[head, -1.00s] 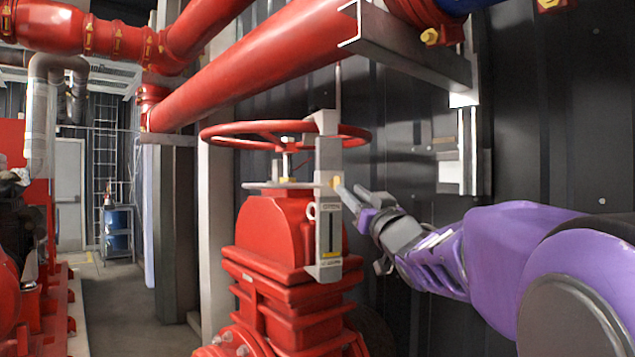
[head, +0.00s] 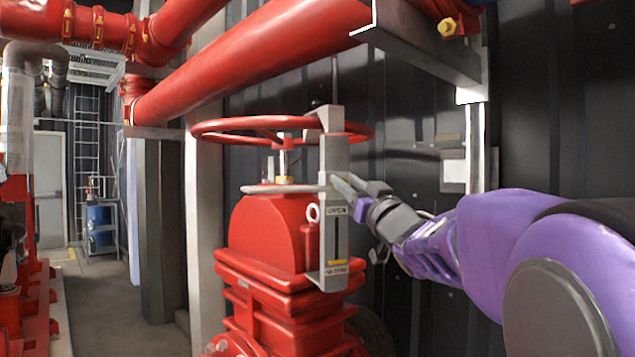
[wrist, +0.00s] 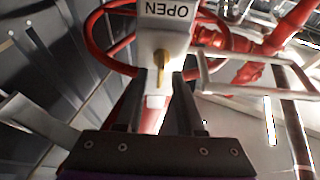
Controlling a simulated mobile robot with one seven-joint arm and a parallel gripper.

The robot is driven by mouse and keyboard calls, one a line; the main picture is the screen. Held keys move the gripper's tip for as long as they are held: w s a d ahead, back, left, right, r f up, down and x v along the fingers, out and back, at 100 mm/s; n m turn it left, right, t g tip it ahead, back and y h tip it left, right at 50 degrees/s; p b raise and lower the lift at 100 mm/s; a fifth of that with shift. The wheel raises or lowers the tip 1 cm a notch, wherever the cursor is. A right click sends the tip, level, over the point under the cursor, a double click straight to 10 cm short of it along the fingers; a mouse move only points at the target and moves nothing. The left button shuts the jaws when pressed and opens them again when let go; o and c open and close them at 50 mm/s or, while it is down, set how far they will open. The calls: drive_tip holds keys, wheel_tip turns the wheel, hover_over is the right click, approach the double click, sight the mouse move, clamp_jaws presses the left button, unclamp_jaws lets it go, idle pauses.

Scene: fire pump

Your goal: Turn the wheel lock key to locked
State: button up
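The wheel lock (head: 335,210) is a tall grey metal bracket with an OPEN label, hooked over the rim of the red handwheel (head: 265,124). In the wrist view the lock (wrist: 166,30) shows its OPEN label upside down. The brass-yellow key (wrist: 160,66) sticks out of the lock, between my fingertips. My gripper (wrist: 162,76) is open, with a gap between its two dark fingers and one on each side of the key. I cannot tell if either finger touches it. In the head view my gripper (head: 348,184) is at the lock's right side and the key is hidden.
The red valve body (head: 275,235) stands under the wheel. A thick red pipe (head: 270,60) and a grey steel bracket (head: 425,50) pass overhead. A dark ribbed wall (head: 410,130) lies behind my arm. Open floor (head: 105,300) is at the left.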

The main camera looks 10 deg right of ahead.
clamp_jaws()
drive_tip(key=shift+n, duration=0.4)
drive_tip(key=n+g+y, duration=0.1)
drive_tip(key=n+g, duration=0.1)
drive_tip(key=n, duration=0.5)
drive_tip(key=n+g+y+p, duration=0.1)
drive_tip(key=n+g+y, duration=0.1)
drive_tip(key=n, duration=0.5)
drive_tip(key=n+g+y+p, duration=0.1)
drive_tip(key=n+g, duration=0.2)
drive_tip(key=n, duration=0.4)
drive_tip(key=shift+s+a+f+g+y, duration=0.15)
drive_tip(key=shift+a+f+g+y, duration=0.1)
drive_tip(key=shift+a+g+y, duration=0.05)
drive_tip(key=shift+n+p, duration=0.3)
drive_tip(key=shift+n, duration=0.1)
unclamp_jaws()
drive_tip(key=shift+f, duration=0.1)
